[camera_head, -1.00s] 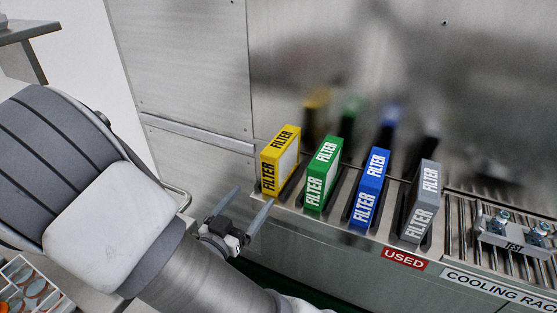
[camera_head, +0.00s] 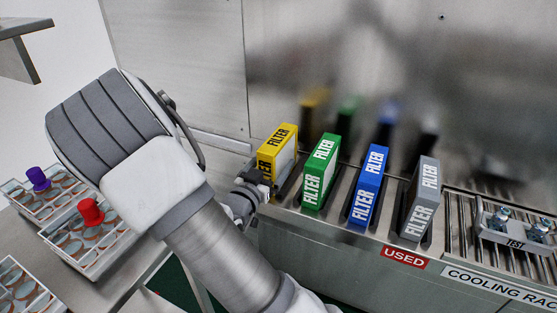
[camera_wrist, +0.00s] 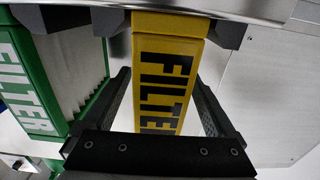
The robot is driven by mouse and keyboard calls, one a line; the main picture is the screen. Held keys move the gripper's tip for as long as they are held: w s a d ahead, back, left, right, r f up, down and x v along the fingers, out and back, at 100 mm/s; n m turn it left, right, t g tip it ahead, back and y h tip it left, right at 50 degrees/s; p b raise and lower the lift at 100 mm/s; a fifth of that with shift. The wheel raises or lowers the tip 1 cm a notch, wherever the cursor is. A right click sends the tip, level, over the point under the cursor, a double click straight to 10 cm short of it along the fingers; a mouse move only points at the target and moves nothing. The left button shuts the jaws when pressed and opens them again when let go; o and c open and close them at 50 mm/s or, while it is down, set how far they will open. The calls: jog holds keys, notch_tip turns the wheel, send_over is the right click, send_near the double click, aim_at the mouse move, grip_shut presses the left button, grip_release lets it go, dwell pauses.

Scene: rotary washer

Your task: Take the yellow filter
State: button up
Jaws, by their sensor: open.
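The yellow filter (camera_head: 277,147) stands upright in the leftmost slot of the steel filter rack in the head view. In the wrist view the yellow filter (camera_wrist: 166,75) sits between the two dark fingers of my gripper (camera_wrist: 165,100), one finger on each side. My gripper (camera_head: 262,183) is at the front lower part of the filter in the head view. The jaws are open, with a gap showing beside the filter in the wrist view. The fingertips are partly hidden in the head view.
A green filter (camera_head: 320,172) stands close to the right, then a blue filter (camera_head: 368,187) and a grey filter (camera_head: 420,200). A cooling rack (camera_head: 465,235) is at far right. Trays with a purple cap (camera_head: 38,178) and a red cap (camera_head: 91,211) are at left.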

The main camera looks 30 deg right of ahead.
jog(key=shift+w+d, duration=0.25)
jog(key=shift+d, duration=0.05)
jog(key=shift+c, duration=0.3)
grip_shut()
